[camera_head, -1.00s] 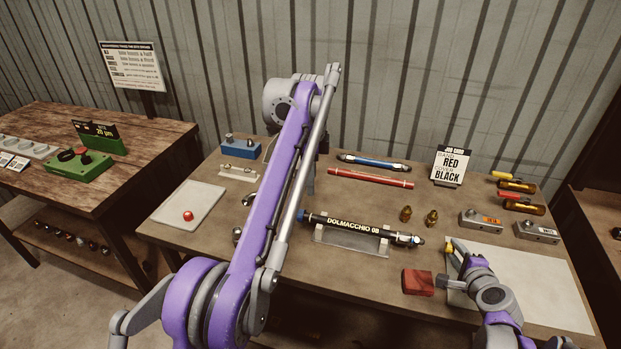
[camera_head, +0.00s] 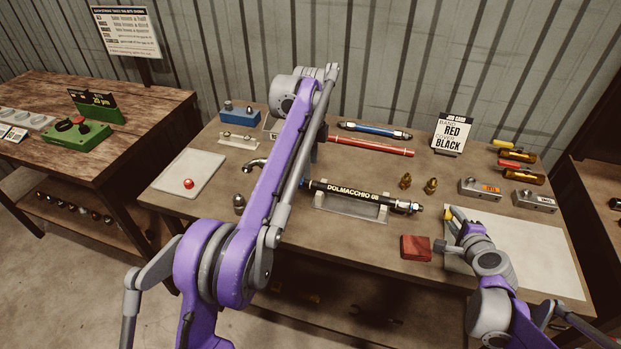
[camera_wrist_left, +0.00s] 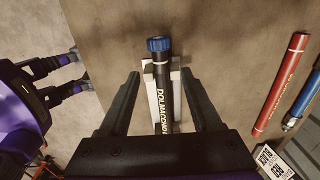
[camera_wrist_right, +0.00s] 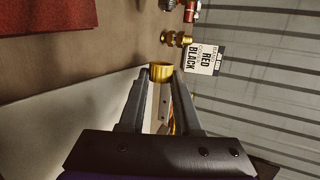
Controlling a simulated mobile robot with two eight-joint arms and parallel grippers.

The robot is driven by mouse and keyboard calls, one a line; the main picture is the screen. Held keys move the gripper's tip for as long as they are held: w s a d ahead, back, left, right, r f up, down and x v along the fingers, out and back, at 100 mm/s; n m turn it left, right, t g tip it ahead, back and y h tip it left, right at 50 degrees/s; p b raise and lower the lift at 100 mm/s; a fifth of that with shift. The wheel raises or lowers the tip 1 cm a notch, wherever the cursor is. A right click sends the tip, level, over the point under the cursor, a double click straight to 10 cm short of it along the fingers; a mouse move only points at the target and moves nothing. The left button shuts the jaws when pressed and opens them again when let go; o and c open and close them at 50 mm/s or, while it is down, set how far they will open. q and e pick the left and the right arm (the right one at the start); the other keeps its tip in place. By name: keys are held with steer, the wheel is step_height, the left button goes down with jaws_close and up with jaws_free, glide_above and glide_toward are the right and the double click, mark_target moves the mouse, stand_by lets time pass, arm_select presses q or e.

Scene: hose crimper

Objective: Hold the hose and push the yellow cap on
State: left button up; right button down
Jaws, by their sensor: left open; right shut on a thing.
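In the head view my left arm hides that gripper. My right gripper (camera_head: 452,219) is shut on the yellow cap (camera_wrist_right: 161,71), right of the hose fitting and apart from it.
A red block (camera_head: 415,248) sits by my right gripper, beside a pale mat (camera_head: 530,255). Two brass fittings (camera_head: 431,185) stand behind the hose's right end. A red hose (camera_head: 370,146) and blue hose (camera_head: 375,131) lie at the back. A job card (camera_head: 452,133) stands behind.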

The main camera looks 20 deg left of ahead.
mark_target(311, 182)
arm_select(q)
step_height(311, 182, down, 6)
steer(key=shift+f, duration=0.2)
jaws_close()
stand_by(0.8)
stand_by(1.8)
